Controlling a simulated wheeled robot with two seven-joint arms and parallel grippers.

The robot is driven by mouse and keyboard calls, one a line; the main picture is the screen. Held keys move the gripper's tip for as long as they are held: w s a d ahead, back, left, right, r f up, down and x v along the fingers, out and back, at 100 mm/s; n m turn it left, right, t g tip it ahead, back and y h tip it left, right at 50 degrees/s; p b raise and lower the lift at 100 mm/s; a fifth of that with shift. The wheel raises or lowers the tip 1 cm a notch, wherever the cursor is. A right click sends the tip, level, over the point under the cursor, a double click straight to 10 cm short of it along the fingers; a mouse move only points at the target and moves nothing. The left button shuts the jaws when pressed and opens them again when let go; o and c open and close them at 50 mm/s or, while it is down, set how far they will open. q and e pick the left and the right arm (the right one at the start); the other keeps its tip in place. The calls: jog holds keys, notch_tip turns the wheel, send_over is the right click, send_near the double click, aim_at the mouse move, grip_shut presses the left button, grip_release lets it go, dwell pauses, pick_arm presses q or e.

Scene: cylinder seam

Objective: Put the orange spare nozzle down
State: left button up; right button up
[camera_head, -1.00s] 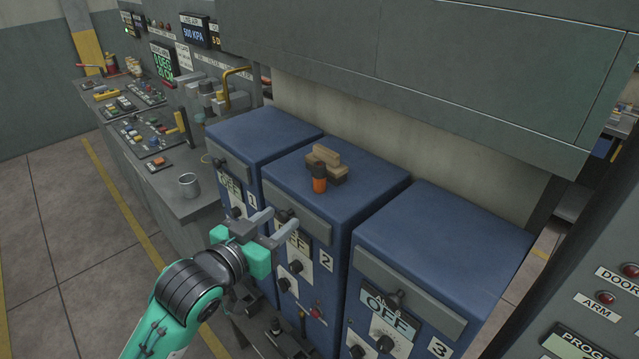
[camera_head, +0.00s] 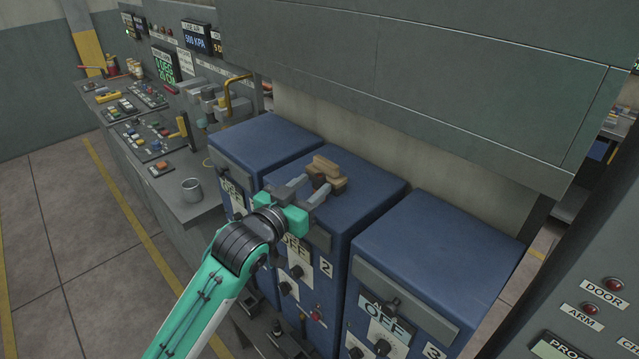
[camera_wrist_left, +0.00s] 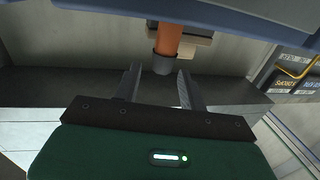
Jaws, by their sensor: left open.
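The orange spare nozzle, with a dark cap (camera_head: 318,179), stands on top of blue cabinet 2 (camera_head: 370,190), beside the wooden blocks. In the head view my left gripper (camera_head: 315,183) is at it, and a finger hides most of its orange body. In the left wrist view the orange nozzle (camera_wrist_left: 168,40) and its dark end sit just ahead of and between the two fingertips (camera_wrist_left: 158,76). The fingers are apart and I see no contact. My right gripper is not in view.
Wooden blocks (camera_head: 327,171) stand directly behind the nozzle. Blue cabinets 1 (camera_head: 265,138) and 3 (camera_head: 440,250) flank cabinet 2, their tops clear. A metal cup (camera_head: 192,190) stands on the left bench. A grey overhead panel (camera_head: 450,90) hangs above.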

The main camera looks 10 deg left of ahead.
aim_at(317, 180)
pick_arm(q)
jog(key=p+x, duration=0.1)
jog(key=x, duration=0.2)
jog(key=shift+w+r+p, duration=0.2)
jog(key=shift+w+p, duration=0.05)
jog(key=shift+p, duration=0.15)
jog(key=shift+w+d+f, duration=0.1)
jog(key=shift+w+f, duration=0.05)
jog(key=shift+w, duration=0.2)
grip_shut()
